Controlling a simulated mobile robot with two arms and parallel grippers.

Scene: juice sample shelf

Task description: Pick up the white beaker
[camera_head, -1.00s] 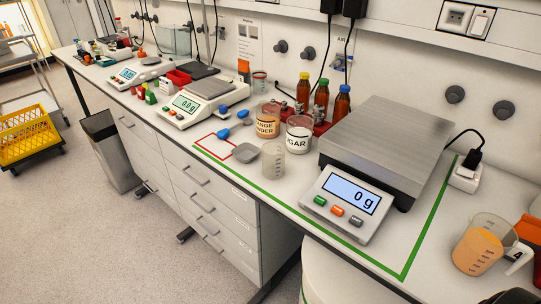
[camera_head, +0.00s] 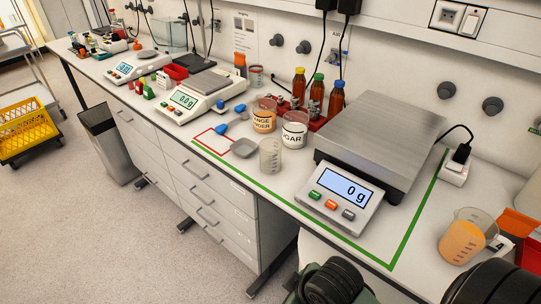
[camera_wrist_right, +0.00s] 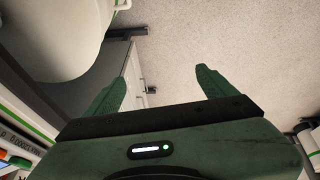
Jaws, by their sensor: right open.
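The white beaker (camera_head: 270,156), small, empty-looking and translucent, stands upright on the white bench in the head view. It is just right of a small grey dish (camera_head: 243,148) and in front of the jar labelled sugar (camera_head: 295,132). My right gripper shows in the right wrist view (camera_wrist_right: 160,76) with its two green fingers wide apart and nothing between them. Its fingers are seen against the floor and a cabinet side, and the beaker is not in that view. My left gripper is not in view.
A large scale (camera_head: 343,193) reading 0 g stands right of the beaker. An orange powder jar (camera_head: 264,117) and brown bottles (camera_head: 317,92) stand behind it. A jug of orange liquid (camera_head: 466,238) is at the right. Green tape (camera_head: 300,212) runs along the bench front.

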